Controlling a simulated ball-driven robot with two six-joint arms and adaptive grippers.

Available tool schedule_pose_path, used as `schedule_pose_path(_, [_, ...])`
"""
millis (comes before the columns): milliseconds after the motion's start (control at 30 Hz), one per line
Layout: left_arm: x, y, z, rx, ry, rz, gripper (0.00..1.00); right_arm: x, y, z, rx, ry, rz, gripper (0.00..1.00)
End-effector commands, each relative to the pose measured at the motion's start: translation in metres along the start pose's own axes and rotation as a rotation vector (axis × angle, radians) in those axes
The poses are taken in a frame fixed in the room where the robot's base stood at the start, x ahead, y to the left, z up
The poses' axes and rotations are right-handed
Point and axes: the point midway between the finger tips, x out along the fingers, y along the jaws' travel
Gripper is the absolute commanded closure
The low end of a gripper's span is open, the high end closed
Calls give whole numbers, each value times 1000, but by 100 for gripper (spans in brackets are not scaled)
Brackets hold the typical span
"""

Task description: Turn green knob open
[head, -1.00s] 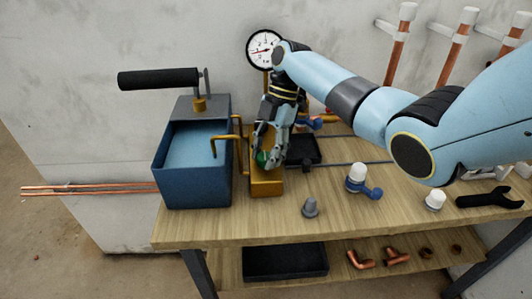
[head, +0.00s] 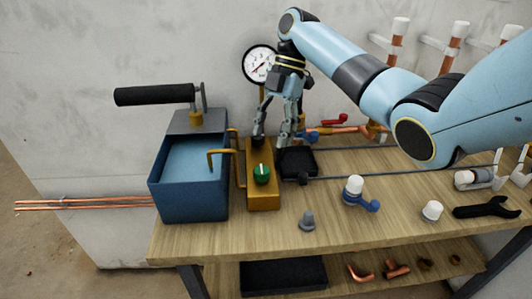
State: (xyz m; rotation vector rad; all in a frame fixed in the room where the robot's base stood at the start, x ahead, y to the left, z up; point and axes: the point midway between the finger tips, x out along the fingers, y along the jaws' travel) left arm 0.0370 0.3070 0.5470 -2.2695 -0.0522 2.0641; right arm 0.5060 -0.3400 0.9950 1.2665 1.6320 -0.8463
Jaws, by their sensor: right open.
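The green knob (head: 262,175) sits on the front part of the yellow block (head: 263,201), beside the blue tank. It is fully uncovered, and a small pale mark shows at its upper side. My right gripper (head: 272,138) hangs fingers down over the far end of the block, behind the knob and apart from it. Its fingers are spread and hold nothing. A dark shape at the block's far end meets one fingertip; I cannot tell whether they touch. My left gripper is not in view.
The blue tank (head: 190,190) with a black-handled lever (head: 156,94) stands left of the block. A pressure gauge (head: 260,64) is behind. The bench before the knob is clear.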

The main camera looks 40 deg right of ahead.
Motion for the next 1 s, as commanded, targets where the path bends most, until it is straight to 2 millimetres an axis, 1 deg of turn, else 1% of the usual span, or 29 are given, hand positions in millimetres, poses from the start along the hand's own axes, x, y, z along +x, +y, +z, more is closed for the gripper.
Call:
schedule_pose_path(33, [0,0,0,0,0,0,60,-10,1,1,0,-2,2,42])
schedule_pose_path(100, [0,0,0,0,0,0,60,-19,0,0,0,0,1,42])
schedule_pose_path(233, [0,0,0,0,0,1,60,-29,0,0,1,-1,1,42])
schedule_pose_path(333, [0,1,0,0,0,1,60,-31,0,0,1,0,0,42])
schedule_pose_path(800, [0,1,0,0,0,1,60,-30,0,0,1,0,0,42])
schedule_pose_path(867, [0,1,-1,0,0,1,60,-25,-2,0,15,-6,-2,42])
schedule_pose_path(900, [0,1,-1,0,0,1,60,-19,-5,-1,38,-17,-3,42])
schedule_pose_path(967, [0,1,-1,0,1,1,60,-2,-14,-4,101,-47,-3,42])
schedule_pose_path(1000, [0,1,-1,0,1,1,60,14,-23,-6,164,-75,0,42])
